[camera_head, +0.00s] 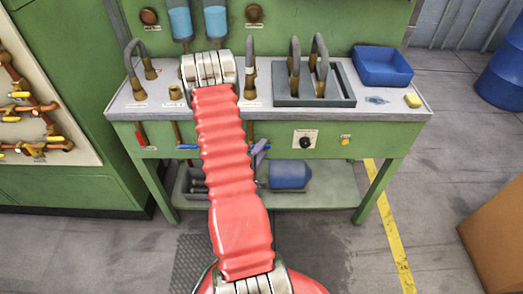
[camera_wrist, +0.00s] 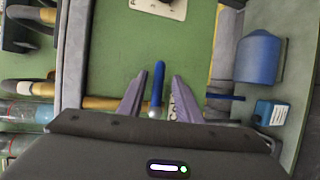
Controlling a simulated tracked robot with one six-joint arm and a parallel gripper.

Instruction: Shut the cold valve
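The valve's blue handle (camera_wrist: 158,83) lies between my gripper's two purple fingers (camera_wrist: 160,76) in the wrist view. My gripper is open, with a gap showing on both sides of the handle near the fingertips. The handle points across the line of its brown pipe (camera_wrist: 95,103). A white label beside it is partly hidden by the right finger and I cannot read it fully. In the head view the purple fingers (camera_head: 260,148) show below the bench's front edge, right of my red arm, which hides much of the area.
Another blue handle (camera_head: 187,147) and a red handle (camera_head: 141,134) sit under the bench (camera_head: 400,113) to the left. A knob panel (camera_head: 305,140) is just right of my gripper. A blue container (camera_head: 288,175) lies on the lower shelf. A blue tray (camera_head: 383,67) stands on top.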

